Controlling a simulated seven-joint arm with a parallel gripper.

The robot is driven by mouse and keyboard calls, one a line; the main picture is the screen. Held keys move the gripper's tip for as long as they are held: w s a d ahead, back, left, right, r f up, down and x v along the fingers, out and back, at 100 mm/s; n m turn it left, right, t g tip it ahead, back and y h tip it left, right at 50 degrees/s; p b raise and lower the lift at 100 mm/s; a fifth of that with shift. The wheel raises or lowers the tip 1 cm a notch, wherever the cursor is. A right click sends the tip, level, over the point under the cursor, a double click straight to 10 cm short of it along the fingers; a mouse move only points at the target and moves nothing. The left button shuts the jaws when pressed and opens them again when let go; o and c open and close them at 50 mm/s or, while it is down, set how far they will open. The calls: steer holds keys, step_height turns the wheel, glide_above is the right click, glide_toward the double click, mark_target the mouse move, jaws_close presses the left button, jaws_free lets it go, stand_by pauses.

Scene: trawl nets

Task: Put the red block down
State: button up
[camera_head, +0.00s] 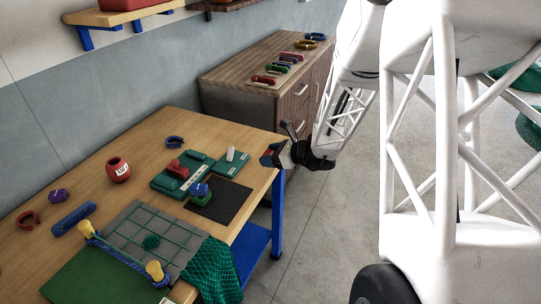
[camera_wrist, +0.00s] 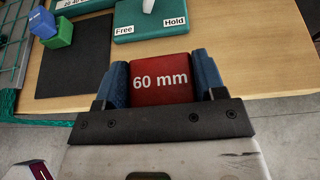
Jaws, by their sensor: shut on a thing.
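My gripper (camera_wrist: 161,86) is shut on a red block (camera_wrist: 160,82) marked "60 mm", with a blue finger on each side of it in the wrist view. In the head view my gripper (camera_head: 268,156) is at the right edge of the wooden table (camera_head: 131,144). The block shows there only as a small dark red patch between the fingers. In the wrist view the block overlaps the table near its edge. I cannot tell whether it touches the tabletop.
A green holder marked "Free" and "Hold" (camera_wrist: 134,32) lies beyond the block. A black mat (camera_head: 222,207) lies left of my gripper, with a blue block (camera_head: 200,189) on a green one (camera_head: 198,200) at its edge. A green net (camera_head: 212,268) hangs over the table's front edge.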

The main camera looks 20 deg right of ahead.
steer(key=shift+s+a, duration=0.1)
steer(key=s+a+n+g+y, duration=0.1)
steer(key=s+a+n+g, duration=0.1)
steer(key=s+a, duration=0.6)
steer(key=s+a+n+g+y, duration=0.1)
steer(key=s+a, duration=0.7)
steer(key=s, duration=1.1)
steer(key=shift+s+a+r+n+g+y, duration=0.25)
steer(key=shift+s+r+n+g+y, duration=0.1)
steer(key=shift+n+g, duration=0.35)
steer(key=shift+w, duration=0.15)
glide_above(221, 214)
steer(key=shift+f, duration=0.75)
steer(key=shift+f, duration=0.15)
steer(key=shift+f, duration=1.6)
steer(key=shift+f, duration=0.15)
